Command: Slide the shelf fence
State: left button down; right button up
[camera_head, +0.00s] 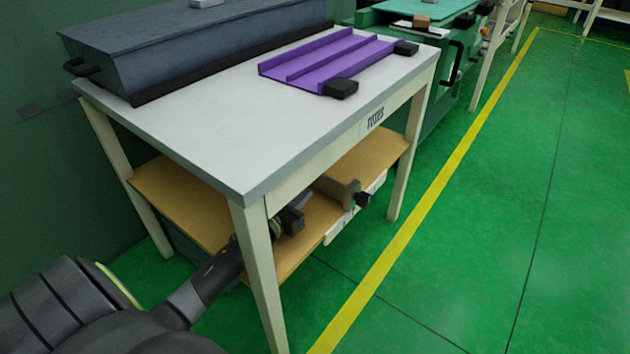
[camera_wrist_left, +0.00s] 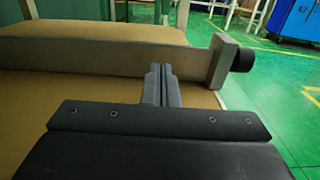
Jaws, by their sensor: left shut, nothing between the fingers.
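The shelf fence (camera_head: 338,190) is a grey upright bar on the tan lower shelf (camera_head: 190,200) of a white-topped table. In the left wrist view the fence (camera_wrist_left: 115,65) runs across the shelf and ends in a grey block with a black knob (camera_wrist_left: 243,60). My left gripper (camera_head: 303,203) reaches in under the tabletop, behind the near leg. Its fingers (camera_wrist_left: 160,72) are shut and empty, with the tips at the near face of the fence, left of the end block. I cannot tell whether they touch it. My right gripper is not in view.
The tabletop (camera_head: 210,120) above carries a purple channelled part (camera_head: 325,60) and a dark grey case (camera_head: 190,45). A pale table leg (camera_head: 262,285) stands close beside my left arm. A white strip (camera_head: 345,228) lies along the shelf's front edge. Green floor is clear at right.

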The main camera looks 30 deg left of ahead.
aim_at(322, 180)
pick_arm(q)
jog(key=w, duration=0.5)
jog(key=shift+w+d, duration=0.2)
jog(key=shift+d, duration=0.05)
jog(key=w, duration=0.4)
jog(key=shift+d+b, duration=0.15)
jog(key=shift+b, duration=0.2)
